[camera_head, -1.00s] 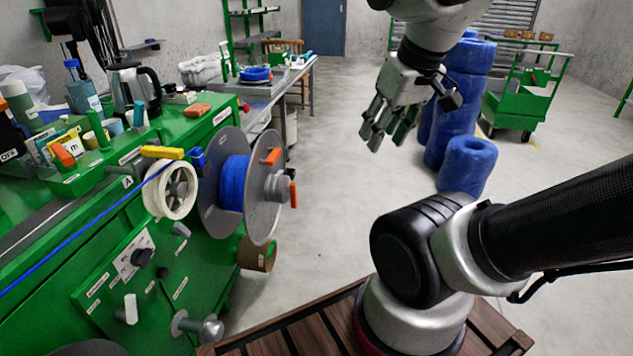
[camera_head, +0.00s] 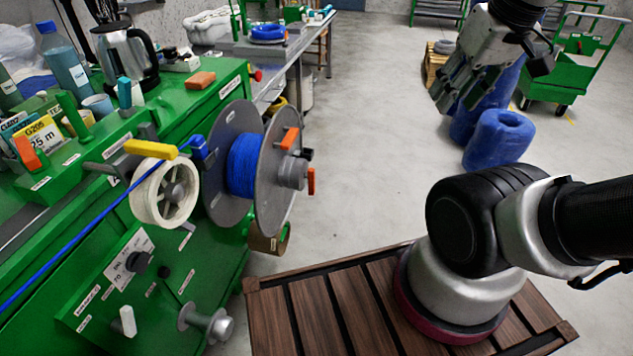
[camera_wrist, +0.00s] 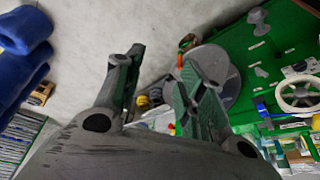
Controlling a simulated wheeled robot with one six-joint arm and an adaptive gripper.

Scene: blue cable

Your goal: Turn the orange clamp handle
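The cable reel (camera_head: 275,176), with grey flanges and blue cable, is on the side of the green machine. Its outer hub carries an orange clamp handle (camera_head: 289,139) pointing up and a second orange piece (camera_head: 311,181) on the hub's right side. My gripper (camera_head: 452,92) is in the air to the right of the reel, well apart from it, with its fingers pointing down. In the wrist view my gripper (camera_wrist: 163,62) shows two spread fingers with nothing between them. The grey reel flange (camera_wrist: 228,72) is partly hidden behind the right finger there, with an orange part (camera_wrist: 187,42) beside it.
The green machine (camera_head: 100,245) fills the left side, with a white spool (camera_head: 150,205), a yellow lever (camera_head: 150,149) and protruding knobs. Blue rolls (camera_head: 498,140) stand on the floor at the right. The floor between reel and rolls is clear.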

